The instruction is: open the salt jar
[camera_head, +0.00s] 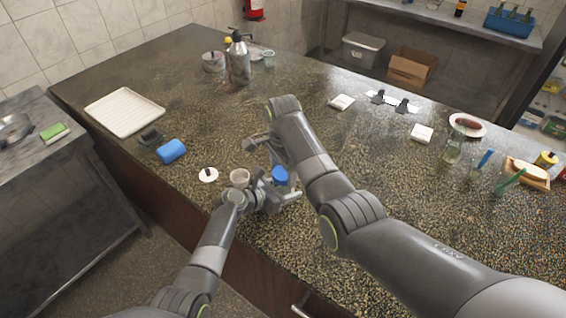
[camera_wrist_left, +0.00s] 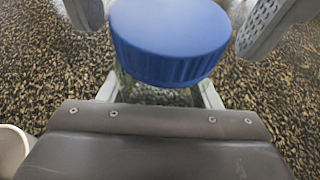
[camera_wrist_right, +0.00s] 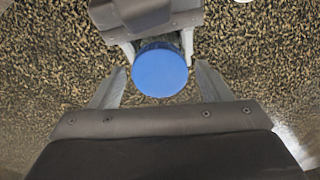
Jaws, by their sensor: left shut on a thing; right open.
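The salt jar, a clear jar with a ribbed blue lid (camera_head: 280,175), stands near the counter's front edge; the lid also shows large in the left wrist view (camera_wrist_left: 172,45). My left gripper (camera_head: 272,195) is shut on the jar's glass body below the lid. My right gripper (camera_wrist_right: 162,78) is open, with its fingers on either side of the blue lid (camera_wrist_right: 160,70) in the right wrist view. I cannot tell whether they touch it. The lid sits on the jar. Much of the jar body is hidden by the lid and grippers.
A small pale bowl (camera_head: 239,175) and a white disc with a dark knob (camera_head: 208,175) lie left of the jar. The counter's middle is largely clear behind my arms.

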